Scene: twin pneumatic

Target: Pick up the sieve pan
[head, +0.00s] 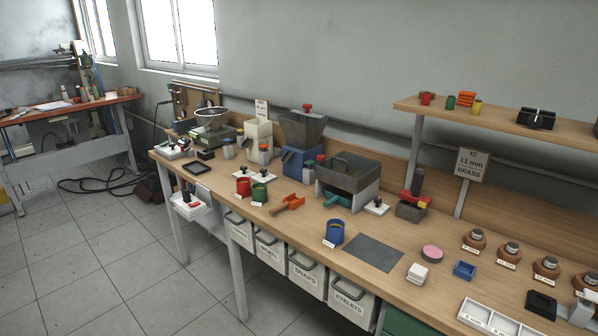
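What looks like the sieve pan, a dark grey rectangular pan (348,181) with a raised dark handle, rests on a light stand (368,198) towards the back of the long wooden bench. A teal piece (334,199) shows under the pan, partly hidden by the stand. The inside bottom of the pan is only partly visible. Neither of my grippers is in view.
A blue hopper machine (300,160) stands left of the pan. An orange scoop (288,205), a blue cup (334,232) and a dark mat (373,252) lie in front. A red-handled tool (412,203) stands to the right. A shelf (500,122) overhangs the right side.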

